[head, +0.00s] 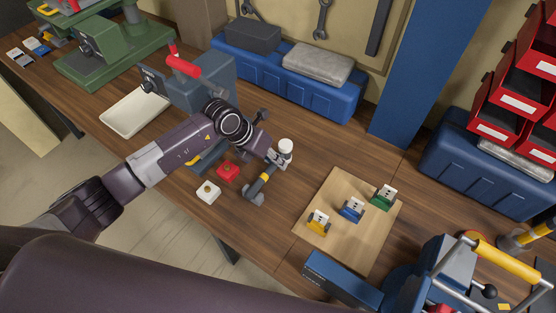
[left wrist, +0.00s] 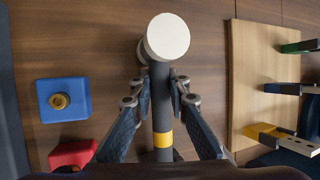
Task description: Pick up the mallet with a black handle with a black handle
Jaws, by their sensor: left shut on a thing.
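The mallet (head: 263,180) has a white-faced head, a dark handle and a yellow band. In the head view it stands out beside the red block, its white face up and its handle running toward the lower left. In the left wrist view its round white face (left wrist: 167,37) is at top centre and the handle runs down below it. My left gripper (left wrist: 160,92) has one finger on each side of the dark handle, between the head and the yellow band, and is shut on it. The gripper also shows in the head view (head: 270,164). My right gripper is not in view.
A red block (head: 228,172) and a white block (head: 208,191) lie left of the mallet; a blue block (left wrist: 64,99) lies there too. A wooden board (head: 335,190) with yellow, blue and green pieces lies right. A grey vise (head: 200,85) stands behind the arm.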

